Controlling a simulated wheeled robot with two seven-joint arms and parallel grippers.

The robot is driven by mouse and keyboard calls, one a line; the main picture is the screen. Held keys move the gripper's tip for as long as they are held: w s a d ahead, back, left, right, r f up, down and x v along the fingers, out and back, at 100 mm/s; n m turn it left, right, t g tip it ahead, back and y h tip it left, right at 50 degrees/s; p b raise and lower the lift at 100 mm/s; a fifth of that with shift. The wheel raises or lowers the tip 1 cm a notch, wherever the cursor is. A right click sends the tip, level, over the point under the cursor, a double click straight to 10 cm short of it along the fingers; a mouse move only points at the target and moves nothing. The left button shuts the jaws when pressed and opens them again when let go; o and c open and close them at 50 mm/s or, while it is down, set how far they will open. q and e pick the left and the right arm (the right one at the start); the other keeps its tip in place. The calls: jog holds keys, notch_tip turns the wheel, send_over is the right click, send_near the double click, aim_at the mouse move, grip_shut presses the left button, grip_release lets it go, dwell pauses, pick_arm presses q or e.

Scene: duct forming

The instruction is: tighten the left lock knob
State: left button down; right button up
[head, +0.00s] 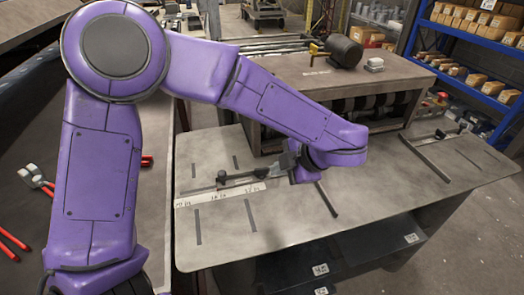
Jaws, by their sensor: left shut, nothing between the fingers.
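My left arm reaches across from the left over the metal work table (220,235). My left gripper (285,163) is small in the view and partly hidden by my wrist; it is shut with nothing in it. It is at the right end of a dark bar (245,177) on the table, beside the scale strip. A small dark round knob (221,177) stands at the bar's left end, apart from the gripper. Whether the gripper touches a knob under my wrist is hidden. My right gripper is out of view.
A machine with rollers and a motor (344,51) stands behind the table. Red-handled snips (37,178) lie on the left bench. The table's front left is clear.

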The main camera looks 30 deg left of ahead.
aim_at(261, 172)
pick_arm(q)
jog(key=a+f+m, duration=0.1)
jog(key=a+f, duration=0.1)
jog(key=f, duration=0.1)
jog(key=w+a+f+m+p, duration=0.1)
jog(key=f, duration=0.3)
jog(key=a+f+m, duration=0.1)
jog(key=a+f, duration=0.1)
jog(key=f, duration=0.1)
jog(key=shift+w+a+f+m+h, duration=0.15)
jog(key=shift+a+m+h, duration=0.15)
jog(key=shift+h, duration=0.1)
jog(key=shift+w+a+r+p, duration=0.2)
jog(key=shift+w+a+p, duration=0.55)
jog(key=shift+w, duration=0.3)
jog(key=shift+w+a+f, duration=0.1)
jog(key=shift+w+a, duration=0.3)
jog(key=shift+w, duration=0.05)
jog(key=shift+a, duration=0.15)
